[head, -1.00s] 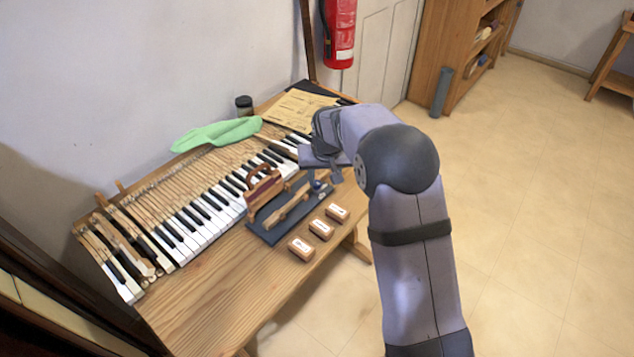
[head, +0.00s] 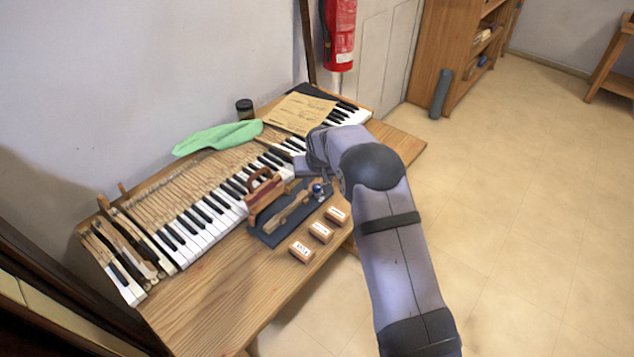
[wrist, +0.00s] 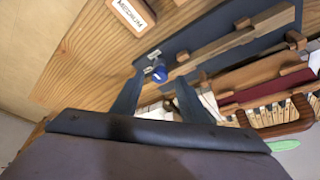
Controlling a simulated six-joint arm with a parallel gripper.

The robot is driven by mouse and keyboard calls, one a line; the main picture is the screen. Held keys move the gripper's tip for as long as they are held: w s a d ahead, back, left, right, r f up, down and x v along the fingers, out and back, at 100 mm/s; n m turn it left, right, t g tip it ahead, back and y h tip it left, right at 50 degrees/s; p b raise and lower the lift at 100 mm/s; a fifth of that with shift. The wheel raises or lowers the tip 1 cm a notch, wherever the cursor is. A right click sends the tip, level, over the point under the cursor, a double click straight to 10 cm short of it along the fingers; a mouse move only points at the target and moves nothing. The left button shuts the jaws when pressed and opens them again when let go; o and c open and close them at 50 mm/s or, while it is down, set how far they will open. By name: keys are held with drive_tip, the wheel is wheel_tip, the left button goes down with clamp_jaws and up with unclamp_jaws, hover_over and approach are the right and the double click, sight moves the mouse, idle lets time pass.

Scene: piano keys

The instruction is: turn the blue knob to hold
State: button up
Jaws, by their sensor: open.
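The blue knob (head: 317,187) sits at the right end of a dark board (head: 268,237) on the wooden table. In the wrist view the round blue knob (wrist: 159,74) lies just beyond and between my fingertips, with small white labels beside it whose text I cannot read. My gripper (wrist: 160,85) is open and empty, its two dark fingers apart on either side of the knob in that picture. I cannot tell how far above the knob they are. In the head view my gripper (head: 302,166) is beside the knob, over the keyboard side, its fingertips hidden.
A wooden piece (head: 292,210) lies on the board, next to a red and wooden handled tool (head: 265,197). Several labelled wooden blocks (head: 321,231) stand in front; one in the wrist view reads MEDIUM (wrist: 130,15). The piano keyboard (head: 195,228) is behind the board.

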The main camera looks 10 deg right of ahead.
drive_tip(key=shift+x, duration=0.9)
drive_tip(key=shift+c, duration=0.2)
clamp_jaws()
